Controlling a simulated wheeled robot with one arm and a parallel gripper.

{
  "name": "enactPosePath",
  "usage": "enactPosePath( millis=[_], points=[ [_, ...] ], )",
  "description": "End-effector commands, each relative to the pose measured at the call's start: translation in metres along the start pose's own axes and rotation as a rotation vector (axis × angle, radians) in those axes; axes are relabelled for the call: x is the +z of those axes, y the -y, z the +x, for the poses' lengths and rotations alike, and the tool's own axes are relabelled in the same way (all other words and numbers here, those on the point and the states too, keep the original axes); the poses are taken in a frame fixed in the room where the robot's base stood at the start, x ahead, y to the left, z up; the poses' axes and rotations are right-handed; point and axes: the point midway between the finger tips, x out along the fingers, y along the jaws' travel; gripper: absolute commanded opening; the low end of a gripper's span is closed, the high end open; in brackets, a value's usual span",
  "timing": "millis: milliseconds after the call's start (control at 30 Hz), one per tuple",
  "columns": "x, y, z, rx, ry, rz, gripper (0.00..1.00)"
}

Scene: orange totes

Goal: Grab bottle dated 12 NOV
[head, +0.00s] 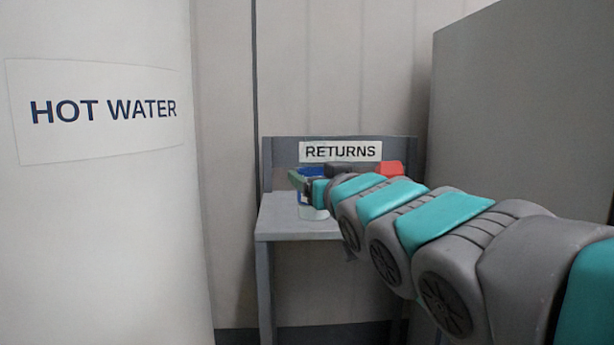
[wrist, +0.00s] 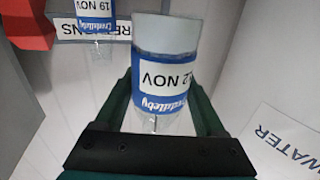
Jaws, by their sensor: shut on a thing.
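My gripper (wrist: 165,95) is shut on a clear bottle (wrist: 165,68) with a blue and white label, its fingers on either side of it. In the wrist view the label appears upside down; "2 NOV" reads clearly and the digit before it is hard to make out. In the head view my gripper (head: 308,186) is over the grey returns stand, and blue and clear bottle parts (head: 314,213) show around it. A second bottle (wrist: 97,22), labelled 19 NOV, stands apart from the held one.
The grey stand (head: 275,218) carries a RETURNS sign (head: 340,151) and a red object (head: 389,168). A large white cylinder (head: 100,220) marked HOT WATER stands at the left. A tall grey panel (head: 520,110) is at the right.

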Motion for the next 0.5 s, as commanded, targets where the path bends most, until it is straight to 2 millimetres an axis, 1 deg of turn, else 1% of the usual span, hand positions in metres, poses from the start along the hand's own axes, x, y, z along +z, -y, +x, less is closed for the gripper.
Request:
enactPosePath(
  millis=[200, 500],
  points=[
    [-0.001, 0.0, -0.011, -0.001, 0.0, -0.001, 0.14],
    [-0.002, 0.0, -0.017, -0.001, -0.001, 0.0, 0.14]
  ],
)
